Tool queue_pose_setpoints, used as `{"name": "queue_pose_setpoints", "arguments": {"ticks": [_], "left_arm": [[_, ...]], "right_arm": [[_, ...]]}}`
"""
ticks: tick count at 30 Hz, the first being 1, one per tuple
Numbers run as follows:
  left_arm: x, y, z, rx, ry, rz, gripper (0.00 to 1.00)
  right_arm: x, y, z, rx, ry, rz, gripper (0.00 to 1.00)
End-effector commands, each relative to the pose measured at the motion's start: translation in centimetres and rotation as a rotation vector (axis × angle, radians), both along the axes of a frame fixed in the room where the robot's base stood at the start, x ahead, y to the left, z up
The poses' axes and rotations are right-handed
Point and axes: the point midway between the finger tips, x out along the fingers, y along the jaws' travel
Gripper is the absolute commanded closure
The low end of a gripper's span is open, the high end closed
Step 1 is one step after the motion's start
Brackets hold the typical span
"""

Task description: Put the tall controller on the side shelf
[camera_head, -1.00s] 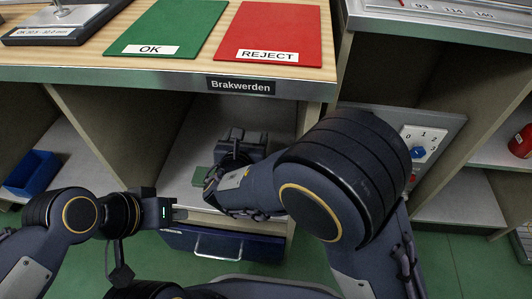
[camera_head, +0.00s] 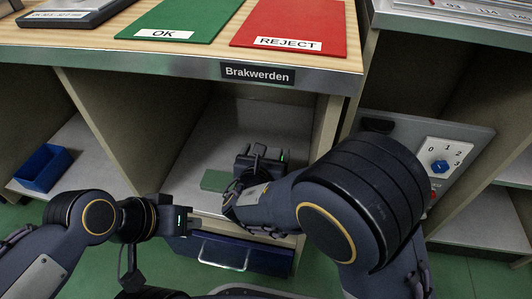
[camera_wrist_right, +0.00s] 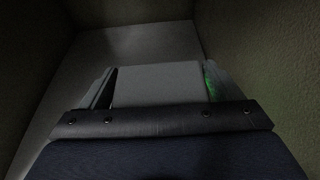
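My right gripper (camera_head: 262,158) is inside the open compartment under the table, seen partly from behind my own wrist. In the right wrist view, a pale grey block (camera_wrist_right: 158,84), seemingly the tall controller, fills the gap between its two fingers. The block's lower part is hidden by the gripper body. The compartment's grey shelf floor (camera_head: 195,157) shows around the gripper. My left gripper (camera_head: 183,221) hangs in front of the compartment, with nothing seen in it; its finger gap is not clear.
A flat green piece (camera_head: 215,181) lies on the shelf floor left of my right gripper. A blue drawer (camera_head: 230,255) sits below. A side panel with a dial (camera_head: 440,167) is to the right, a blue bin (camera_head: 43,168) far left. Green OK and red REJECT mats lie above.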

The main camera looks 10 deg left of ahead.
Motion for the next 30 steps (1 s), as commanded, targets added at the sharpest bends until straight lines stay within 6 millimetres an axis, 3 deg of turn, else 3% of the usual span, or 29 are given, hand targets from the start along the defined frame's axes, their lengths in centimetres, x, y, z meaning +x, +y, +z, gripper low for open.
{"name": "queue_pose_setpoints", "arguments": {"ticks": [13,30], "left_arm": [[0.0,0.0,0.7,0.000,0.000,0.000,1.00],[0.0,0.0,3.9,0.000,0.000,0.000,1.00]], "right_arm": [[-0.2,0.0,0.7,-0.001,0.000,0.001,0.06],[-10.4,0.0,3.8,0.000,0.000,0.003,0.06]]}}
